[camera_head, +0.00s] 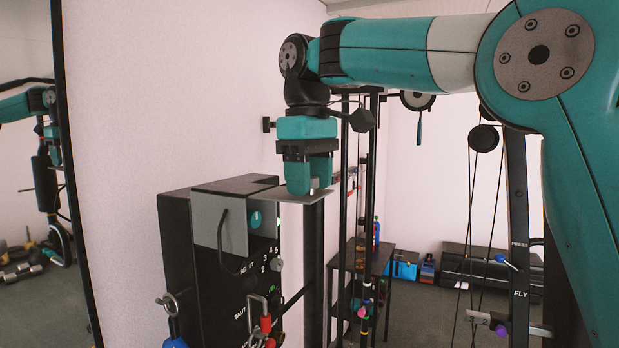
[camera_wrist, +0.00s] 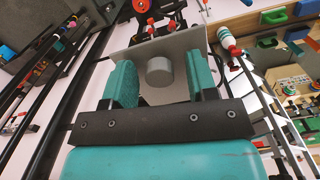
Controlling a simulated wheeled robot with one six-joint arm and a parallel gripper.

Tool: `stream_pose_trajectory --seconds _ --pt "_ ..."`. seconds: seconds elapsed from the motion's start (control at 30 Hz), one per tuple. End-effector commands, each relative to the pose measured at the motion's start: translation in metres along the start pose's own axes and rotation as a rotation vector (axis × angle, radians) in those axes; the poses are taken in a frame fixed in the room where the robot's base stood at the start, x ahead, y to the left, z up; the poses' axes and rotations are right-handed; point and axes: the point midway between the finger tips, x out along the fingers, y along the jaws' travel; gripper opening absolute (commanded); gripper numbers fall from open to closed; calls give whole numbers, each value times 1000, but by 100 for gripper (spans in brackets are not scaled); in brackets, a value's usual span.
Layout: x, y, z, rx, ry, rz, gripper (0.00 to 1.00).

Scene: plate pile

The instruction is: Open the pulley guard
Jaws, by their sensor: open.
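A flat grey plate (camera_wrist: 185,45) with a round grey knob (camera_wrist: 159,71) shows in the wrist view; it looks like the pulley guard, though I cannot be sure. In the head view the plate (camera_head: 275,196) lies level at the top of a black post. My gripper (camera_head: 308,188) points down over the plate, its fingertips close to it. In the wrist view my gripper (camera_wrist: 162,80) is open, with one teal finger on each side of the knob and gaps between. Whether the fingertips touch the plate is unclear. The knob is hidden in the head view.
A black cabinet (camera_head: 190,255) with a grey panel and handle stands left of the post. Black uprights (camera_head: 346,250) and a small rack (camera_head: 365,258) stand behind. A cable machine (camera_head: 518,200) is at right. A mirror (camera_head: 35,200) is at far left.

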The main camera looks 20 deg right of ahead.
Motion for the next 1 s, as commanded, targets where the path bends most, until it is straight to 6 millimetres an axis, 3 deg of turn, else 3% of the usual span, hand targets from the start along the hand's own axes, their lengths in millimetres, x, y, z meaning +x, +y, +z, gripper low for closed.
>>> stream_pose_trajectory --seconds 0.17,0.5,0.77,1.0 --pt "-11 0 0 0 -1 0 53" --pt "-57 0 0 -1 -1 0 53" --pt "-74 0 0 0 1 1 53" --pt "-75 0 0 -1 0 0 53"
